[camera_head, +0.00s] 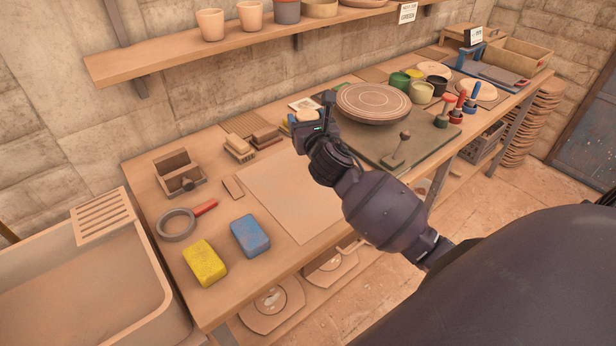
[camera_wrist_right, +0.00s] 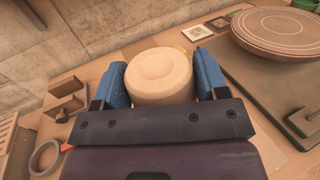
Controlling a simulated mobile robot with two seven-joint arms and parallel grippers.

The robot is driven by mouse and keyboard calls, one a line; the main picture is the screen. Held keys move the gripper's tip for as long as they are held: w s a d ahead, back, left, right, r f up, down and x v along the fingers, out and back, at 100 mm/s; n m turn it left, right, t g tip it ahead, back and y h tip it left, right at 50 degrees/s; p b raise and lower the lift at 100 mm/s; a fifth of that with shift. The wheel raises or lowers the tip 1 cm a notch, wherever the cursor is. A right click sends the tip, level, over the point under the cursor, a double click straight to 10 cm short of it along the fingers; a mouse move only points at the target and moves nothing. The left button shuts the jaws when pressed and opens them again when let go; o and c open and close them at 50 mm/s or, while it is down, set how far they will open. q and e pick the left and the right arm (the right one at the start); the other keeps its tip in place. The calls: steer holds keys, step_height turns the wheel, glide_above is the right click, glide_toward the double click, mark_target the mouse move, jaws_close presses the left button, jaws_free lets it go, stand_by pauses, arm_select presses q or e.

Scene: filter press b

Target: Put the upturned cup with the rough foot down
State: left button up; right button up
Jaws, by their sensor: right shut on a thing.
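My right gripper (camera_head: 310,112) is shut on a pale upturned cup (camera_wrist_right: 160,77). In the right wrist view the cup's round foot faces the camera, between the two blue fingers of the gripper (camera_wrist_right: 163,80). In the head view only a bit of the cup (camera_head: 304,116) shows, behind the gripper. The gripper is over the back of the workbench (camera_head: 216,147), left of the round wheel head. I cannot tell whether the cup touches the bench. My left gripper is not in view.
The banding wheel (camera_head: 373,101) stands right of my gripper on a dark green board (camera_head: 430,133). Brushes and wooden blocks (camera_head: 240,147) lie to the left. A bare pale sheet (camera_head: 290,190) lies in front. A yellow sponge (camera_head: 205,263) and blue sponge (camera_head: 250,236) lie near the front edge.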

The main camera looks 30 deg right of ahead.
step_height(320, 180, down, 14)
steer(key=b, duration=0.4)
steer(key=shift+f, duration=0.1)
arm_select(q)
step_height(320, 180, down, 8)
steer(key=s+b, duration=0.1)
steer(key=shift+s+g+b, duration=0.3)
steer(key=shift+b, duration=0.1)
arm_select(e)
steer(key=shift+f, duration=1.7)
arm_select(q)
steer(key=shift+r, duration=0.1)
arm_select(e)
steer(key=shift+f, duration=0.2)
steer(key=o, duration=1)
steer(key=shift+c, duration=0.2)
steer(key=shift+r, duration=0.2)
